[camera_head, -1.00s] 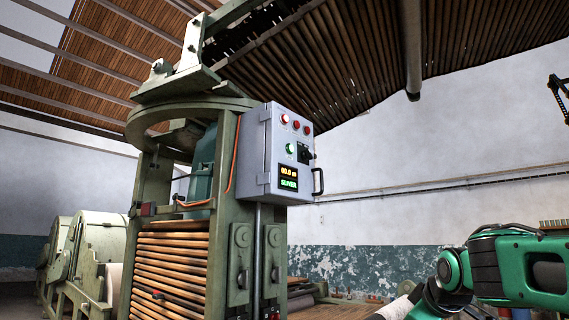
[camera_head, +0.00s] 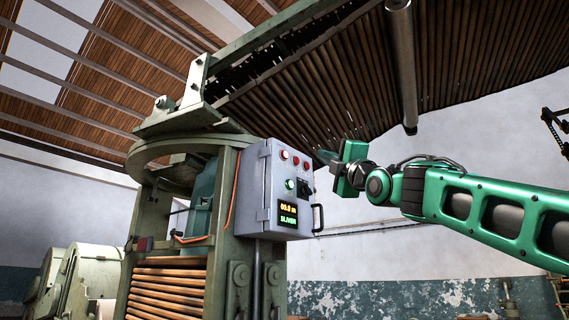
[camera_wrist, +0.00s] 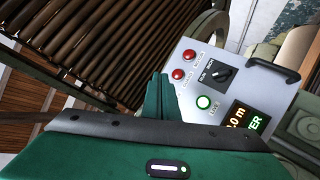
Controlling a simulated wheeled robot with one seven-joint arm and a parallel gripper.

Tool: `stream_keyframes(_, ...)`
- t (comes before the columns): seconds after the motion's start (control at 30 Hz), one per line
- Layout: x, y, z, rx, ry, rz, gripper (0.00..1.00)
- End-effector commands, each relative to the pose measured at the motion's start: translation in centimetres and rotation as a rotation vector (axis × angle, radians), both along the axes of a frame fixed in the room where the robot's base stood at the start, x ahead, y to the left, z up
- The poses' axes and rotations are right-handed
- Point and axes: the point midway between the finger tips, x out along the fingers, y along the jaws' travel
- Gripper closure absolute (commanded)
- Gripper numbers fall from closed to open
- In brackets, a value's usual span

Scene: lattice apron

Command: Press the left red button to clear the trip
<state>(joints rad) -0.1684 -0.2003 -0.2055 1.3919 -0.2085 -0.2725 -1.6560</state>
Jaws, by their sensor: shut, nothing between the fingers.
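The left red button (camera_head: 284,155) is at the upper left of the grey control box's front, in a row with the middle red button (camera_head: 295,160) and the right red button (camera_head: 306,165). It looks brighter than those two. My gripper (camera_head: 320,154) shows to the right of the box in the head view, its fingers pointing left. In the wrist view, its green fingers (camera_wrist: 158,88) are together and empty. The middle (camera_wrist: 177,74) and right (camera_wrist: 189,54) red buttons show beyond them; the left one is hidden there, apparently behind the fingers. Contact is not visible.
A slatted apron (camera_head: 350,80) slopes overhead.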

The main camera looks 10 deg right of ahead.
Motion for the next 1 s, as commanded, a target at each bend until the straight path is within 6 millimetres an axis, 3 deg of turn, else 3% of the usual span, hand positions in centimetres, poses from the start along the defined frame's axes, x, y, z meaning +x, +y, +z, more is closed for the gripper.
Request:
stream_keyframes(0.17, -1.3, 1.2, 2.5, -0.044, -0.083, -0.009, 1.00)
stream_keyframes(0.57, -1.4, 1.3, 2.7, -0.048, -0.090, -0.009, 1.00)
stream_keyframes(1.0, 2.1, 3.9, 2.6, -0.048, -0.088, -0.008, 1.00)
